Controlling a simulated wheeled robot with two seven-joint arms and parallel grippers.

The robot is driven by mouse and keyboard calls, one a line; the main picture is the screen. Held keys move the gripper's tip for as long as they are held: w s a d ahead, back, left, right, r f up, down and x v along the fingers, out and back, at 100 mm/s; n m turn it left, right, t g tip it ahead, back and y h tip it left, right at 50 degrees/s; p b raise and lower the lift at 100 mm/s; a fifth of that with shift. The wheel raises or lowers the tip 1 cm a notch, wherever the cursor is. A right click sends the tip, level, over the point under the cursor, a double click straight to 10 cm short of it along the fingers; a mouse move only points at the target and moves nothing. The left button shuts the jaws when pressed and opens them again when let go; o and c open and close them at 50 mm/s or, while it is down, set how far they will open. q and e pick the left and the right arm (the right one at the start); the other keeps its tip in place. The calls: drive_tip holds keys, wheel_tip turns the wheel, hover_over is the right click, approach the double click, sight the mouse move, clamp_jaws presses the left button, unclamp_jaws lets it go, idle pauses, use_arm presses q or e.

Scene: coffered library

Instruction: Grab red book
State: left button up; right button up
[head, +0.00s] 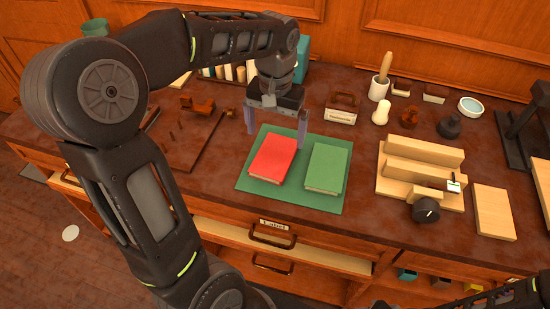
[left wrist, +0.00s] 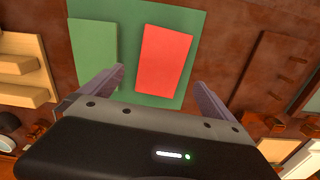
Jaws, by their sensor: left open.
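The red book (head: 273,158) lies flat on a green mat (head: 259,190) on the brown desk, left of a green book (head: 326,168). My left gripper (head: 277,133) is open and empty, above and just behind the far end of the red book, pointing down. In the left wrist view the red book (left wrist: 164,60) shows beyond and between the two fingers of my left gripper (left wrist: 160,85), apart from them. The green book (left wrist: 94,50) is to its left there, on the green mat (left wrist: 150,13). Of my right arm only a part shows at the lower right in the head view; its gripper cannot be made out.
Wooden stepped blocks (head: 420,172) with a dark knob (head: 426,210) stand right of the mat. A labelled holder (head: 341,113) and small jars stand behind. A brown tray (head: 180,145) is at the left. An open drawer (head: 265,237) juts out below the desk's front edge.

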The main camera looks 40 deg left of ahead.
sight(275, 155)
use_arm(q)
drive_tip(key=shift+f, duration=0.1)
drive_tip(key=shift+f, duration=1.2)
wheel_tip(275, 155, down, 5)
drive_tip(key=shift+a+f+p, duration=0.1)
drive_tip(key=shift+p, duration=0.3)
drive_tip(key=shift+c, duration=0.4)
drive_tip(key=c, duration=1.3)
